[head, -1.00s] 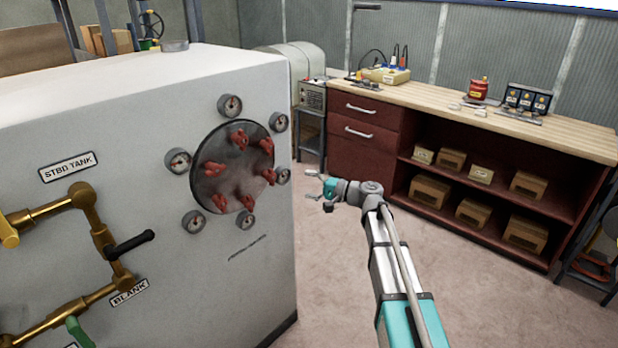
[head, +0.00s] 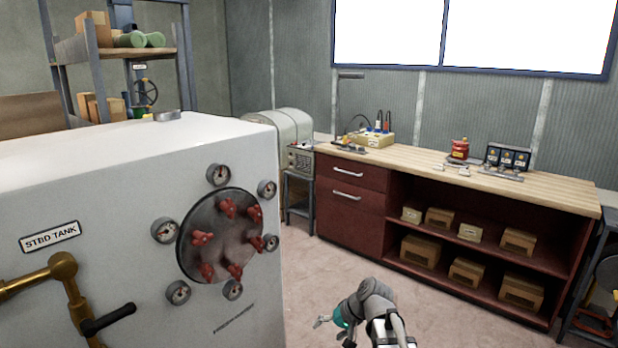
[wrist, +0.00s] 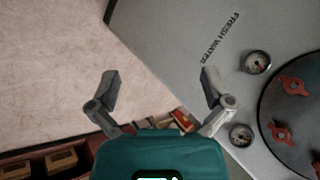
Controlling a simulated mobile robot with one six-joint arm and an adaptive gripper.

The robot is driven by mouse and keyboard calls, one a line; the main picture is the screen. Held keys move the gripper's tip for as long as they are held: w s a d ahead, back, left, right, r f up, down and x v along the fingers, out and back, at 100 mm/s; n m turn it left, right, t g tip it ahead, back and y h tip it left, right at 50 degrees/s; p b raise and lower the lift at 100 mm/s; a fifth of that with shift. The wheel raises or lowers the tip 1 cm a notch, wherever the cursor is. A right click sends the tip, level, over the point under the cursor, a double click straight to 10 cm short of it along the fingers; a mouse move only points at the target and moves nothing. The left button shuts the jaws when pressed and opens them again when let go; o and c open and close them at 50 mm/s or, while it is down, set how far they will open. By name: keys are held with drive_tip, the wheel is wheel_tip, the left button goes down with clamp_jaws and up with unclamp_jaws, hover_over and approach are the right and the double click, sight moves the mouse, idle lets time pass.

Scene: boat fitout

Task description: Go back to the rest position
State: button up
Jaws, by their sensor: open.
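My gripper (head: 330,328) is low in the head view, to the right of the white tank, over the floor. In the wrist view my gripper (wrist: 160,88) has its two fingers spread wide with nothing between them. The white tank (head: 130,205) stands at the left with a round grey hatch (head: 221,236) and several red clamps on it. In the wrist view the tank (wrist: 225,70) fills the upper right, with "FRESH WATER" lettering and part of the hatch (wrist: 300,110). My gripper is apart from the tank and the hatch.
A workbench (head: 560,189) with dark red drawers and shelves stands at the back right. Several small boxes sit on its shelves. Brass piping (head: 30,284) with a black handle is on the tank's left. The floor (head: 320,280) between tank and bench is clear.

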drive_tip(key=s+d+f+g+h, duration=0.2)
drive_tip(key=s+d+f+h, duration=0.2)
drive_tip(key=s+d+h, duration=0.55)
wheel_tip(320, 180, up, 14)
drive_tip(key=s+d+y+p, duration=0.1)
drive_tip(key=d+y+p, duration=0.1)
drive_tip(key=p, duration=1.1)
drive_tip(key=shift+s+d+f, duration=0.2)
drive_tip(key=shift+d+f, duration=0.05)
idle(0.3)
